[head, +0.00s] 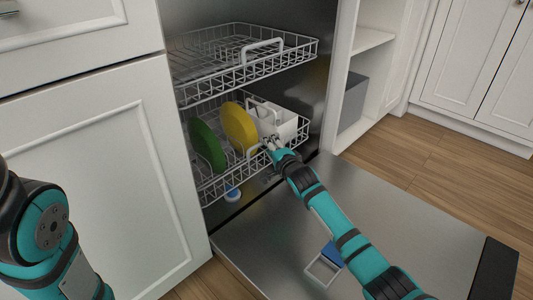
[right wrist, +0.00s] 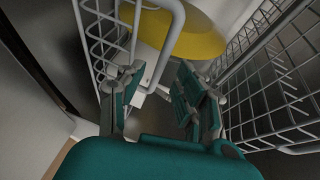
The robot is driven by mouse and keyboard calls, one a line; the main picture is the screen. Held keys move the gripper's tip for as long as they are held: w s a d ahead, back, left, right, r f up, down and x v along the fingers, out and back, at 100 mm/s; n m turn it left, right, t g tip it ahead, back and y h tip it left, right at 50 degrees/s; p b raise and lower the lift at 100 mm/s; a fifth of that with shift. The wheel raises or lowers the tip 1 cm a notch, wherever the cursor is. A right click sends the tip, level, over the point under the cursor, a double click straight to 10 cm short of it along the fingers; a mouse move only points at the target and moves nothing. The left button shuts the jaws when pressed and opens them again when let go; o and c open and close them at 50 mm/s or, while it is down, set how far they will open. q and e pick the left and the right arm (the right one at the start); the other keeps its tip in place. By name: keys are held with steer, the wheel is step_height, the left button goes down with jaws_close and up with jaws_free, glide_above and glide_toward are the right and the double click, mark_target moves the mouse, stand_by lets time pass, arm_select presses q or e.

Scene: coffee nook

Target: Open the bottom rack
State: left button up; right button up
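The bottom rack (head: 236,168) is a white wire basket inside the open dishwasher, partly slid out below the top rack. It holds a green plate, a yellow plate and a pale cutlery basket. My right gripper (head: 271,144) is at the front of the bottom rack, by its raised wire handle (head: 249,111). In the right wrist view, the fingers of my right gripper (right wrist: 160,92) stand apart, with part of the white handle (right wrist: 177,40) between them; contact is unclear. My left arm shows at the left edge, but its gripper is out of view.
The top rack (head: 240,60) is also partly out above. The dishwasher door (head: 380,215) lies open below, bearing a blue detergent compartment (head: 332,254). White cabinets (head: 95,185) flank the left side. Wooden floor (head: 430,155) is clear at right.

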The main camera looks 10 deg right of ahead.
steer(key=shift+b+x, duration=0.6)
steer(key=shift+x, duration=0.8)
jaws_close()
